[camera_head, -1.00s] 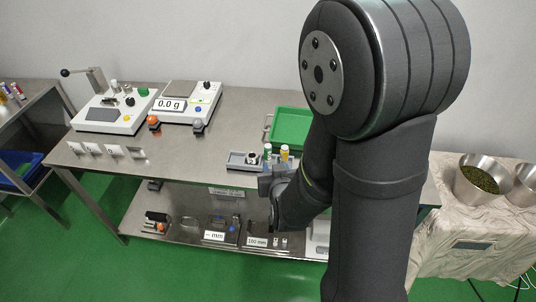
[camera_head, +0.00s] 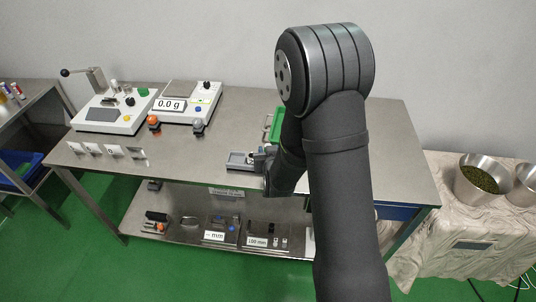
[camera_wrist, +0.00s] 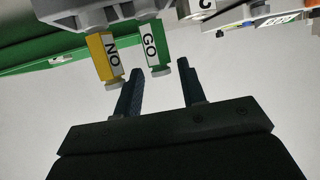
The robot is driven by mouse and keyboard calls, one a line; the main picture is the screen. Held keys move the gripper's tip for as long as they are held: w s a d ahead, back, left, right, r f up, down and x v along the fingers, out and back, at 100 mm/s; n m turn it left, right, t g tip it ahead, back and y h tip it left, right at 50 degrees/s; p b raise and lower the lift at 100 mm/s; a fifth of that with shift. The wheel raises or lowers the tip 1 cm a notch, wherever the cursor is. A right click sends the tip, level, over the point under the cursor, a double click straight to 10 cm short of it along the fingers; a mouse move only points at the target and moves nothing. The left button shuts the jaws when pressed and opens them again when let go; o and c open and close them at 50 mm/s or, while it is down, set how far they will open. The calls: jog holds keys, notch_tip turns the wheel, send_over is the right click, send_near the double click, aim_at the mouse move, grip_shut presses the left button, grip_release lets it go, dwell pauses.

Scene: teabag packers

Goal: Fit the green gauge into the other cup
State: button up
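In the wrist view the green gauge (camera_wrist: 155,50), labelled GO, shows upside down with a pale round end towards me. The yellow gauge (camera_wrist: 110,60), labelled NO, is beside it on the left. In the head view my gripper (camera_head: 264,162) is at the grey holder (camera_head: 240,161), and my arm hides the gauges.
A green tray (camera_head: 275,122) stands behind the holder, partly hidden by my arm.

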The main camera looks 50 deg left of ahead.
jog(key=shift+x, duration=1.6)
jog(key=shift+f, duration=0.1)
jog(key=shift+c, duration=0.3)
jog(key=c, duration=0.7)
jog(key=shift+c, duration=0.2)
